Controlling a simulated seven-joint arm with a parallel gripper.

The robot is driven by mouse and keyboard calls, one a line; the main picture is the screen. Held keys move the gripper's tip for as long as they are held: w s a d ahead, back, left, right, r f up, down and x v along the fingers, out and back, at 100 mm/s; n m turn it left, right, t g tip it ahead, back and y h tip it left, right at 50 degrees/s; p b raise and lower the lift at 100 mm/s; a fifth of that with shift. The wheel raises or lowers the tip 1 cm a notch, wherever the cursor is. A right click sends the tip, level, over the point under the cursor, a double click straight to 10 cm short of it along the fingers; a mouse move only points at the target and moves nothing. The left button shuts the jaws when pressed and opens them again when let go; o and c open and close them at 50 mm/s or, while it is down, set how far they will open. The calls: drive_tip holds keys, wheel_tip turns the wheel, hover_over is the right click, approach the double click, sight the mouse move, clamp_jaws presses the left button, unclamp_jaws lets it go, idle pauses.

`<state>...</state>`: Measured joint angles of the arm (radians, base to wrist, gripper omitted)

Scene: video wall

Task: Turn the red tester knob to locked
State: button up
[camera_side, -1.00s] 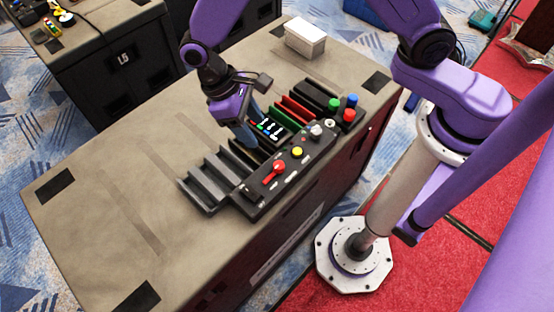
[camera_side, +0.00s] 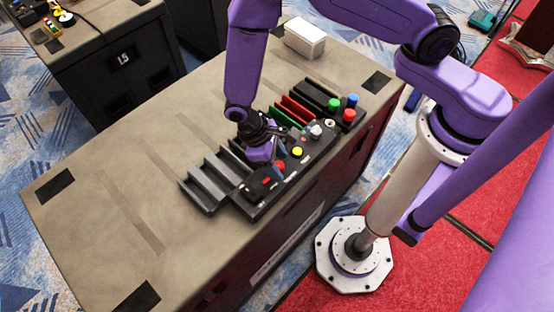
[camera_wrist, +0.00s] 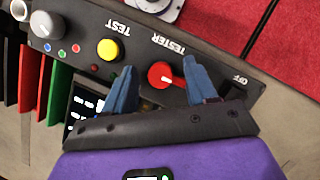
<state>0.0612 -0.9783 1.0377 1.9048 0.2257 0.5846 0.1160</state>
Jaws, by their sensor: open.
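The red tester knob (camera_wrist: 161,74) sits on the black panel (camera_wrist: 215,62), under the upside-down word TESTER in the wrist view. Its handle with a white mark points right, toward the right finger and the OFF label. My gripper (camera_wrist: 160,66) is open, with its two blue fingers on either side of the knob. The right finger is very close to the handle's end; I cannot tell whether they touch. In the side view my gripper (camera_side: 277,171) is low over the panel and partly hides the knob (camera_side: 281,164).
A yellow button (camera_wrist: 108,49) and a grey knob (camera_wrist: 45,25) are left of the knob in the wrist view. Red, green and blue buttons (camera_side: 351,100) stand at the panel's far end. Black slots (camera_side: 203,188) lie left. A white box (camera_side: 305,38) sits at the back.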

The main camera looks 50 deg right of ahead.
drive_tip(key=c, duration=1.1)
drive_tip(key=shift+o, duration=0.2)
drive_tip(key=shift+m, duration=0.4)
drive_tip(key=m, duration=0.2)
drive_tip(key=m+y, duration=0.1)
drive_tip(key=m, duration=0.1)
drive_tip(key=shift+w+g+y, duration=0.1)
drive_tip(key=shift+g+y, duration=0.2)
drive_tip(key=shift+g, duration=0.1)
drive_tip(key=m+y, duration=0.1)
drive_tip(key=m, duration=0.3)
drive_tip(key=shift+d+y, duration=0.15)
drive_tip(key=shift+y, duration=0.25)
drive_tip(key=m, duration=0.2)
drive_tip(key=m+y, duration=0.1)
drive_tip(key=m, duration=0.1)
drive_tip(key=shift+d+m+t+y, duration=0.15)
drive_tip(key=shift+m+t+y, duration=0.15)
drive_tip(key=shift+m+t, duration=0.1)
drive_tip(key=shift+d+m+t+y, duration=0.1)
drive_tip(key=shift+m+t+y, duration=0.4)
drive_tip(key=shift+m, duration=1.6)
